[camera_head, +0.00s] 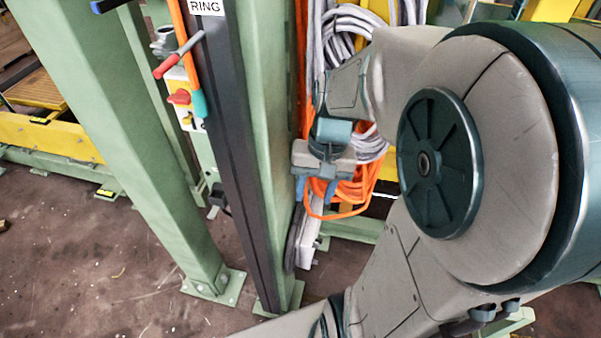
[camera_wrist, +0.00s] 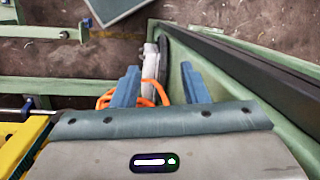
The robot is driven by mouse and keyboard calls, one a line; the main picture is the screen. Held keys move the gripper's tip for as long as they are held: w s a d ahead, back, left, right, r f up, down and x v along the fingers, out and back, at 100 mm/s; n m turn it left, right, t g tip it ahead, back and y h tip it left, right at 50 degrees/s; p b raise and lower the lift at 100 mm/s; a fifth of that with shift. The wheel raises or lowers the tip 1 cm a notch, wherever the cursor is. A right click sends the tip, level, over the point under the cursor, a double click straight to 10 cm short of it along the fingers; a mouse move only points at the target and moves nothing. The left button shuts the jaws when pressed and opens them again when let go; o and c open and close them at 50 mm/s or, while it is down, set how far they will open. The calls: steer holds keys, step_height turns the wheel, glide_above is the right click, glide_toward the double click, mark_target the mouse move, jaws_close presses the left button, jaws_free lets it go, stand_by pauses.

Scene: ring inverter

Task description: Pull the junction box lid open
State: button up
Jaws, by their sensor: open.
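My gripper (camera_head: 315,189) points down beside the green upright post, with its two blue fingers apart. In the wrist view the gripper (camera_wrist: 161,84) is open with nothing held between the fingers. A slim pale grey part (camera_wrist: 150,68) with a black cable lies beyond and below the fingers; it also shows low beside the post in the head view (camera_head: 308,256). I cannot tell whether it is the junction box. No junction box lid can be made out for certain.
The green post (camera_head: 265,120) and its dark strip (camera_head: 238,140) stand close left of my gripper. Orange cable (camera_head: 350,192) and grey coiled cables (camera_head: 345,25) hang behind it. A red-handled lever (camera_head: 165,67) is further left. Brown floor (camera_head: 90,260) is open at lower left.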

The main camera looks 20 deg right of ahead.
steer(key=w+d+f+m+t+y+b, duration=0.1)
steer(key=d+f+m+t+y+b, duration=0.45)
steer(key=f, duration=0.95)
steer(key=d+f+m+t+y+b, duration=0.25)
steer(key=d+f+m+b, duration=0.5)
steer(key=f, duration=0.65)
steer(key=w+d+f+m+t+y+b, duration=0.1)
steer(key=d+f+m+t+y+b, duration=0.3)
steer(key=d+f+m, duration=0.8)
steer(key=w+a+f+n+b, duration=0.1)
steer(key=w+a+n, duration=0.1)
steer(key=a, duration=0.5)
steer(key=w+a+f+n+g+b, duration=0.1)
steer(key=w+a+f+n, duration=0.1)
steer(key=w+a, duration=0.3)
steer(key=a, duration=0.3)
steer(key=shift+w+y, duration=0.15)
steer(key=shift+y, duration=0.25)
steer(key=shift+d, duration=0.1)
jaws_close()
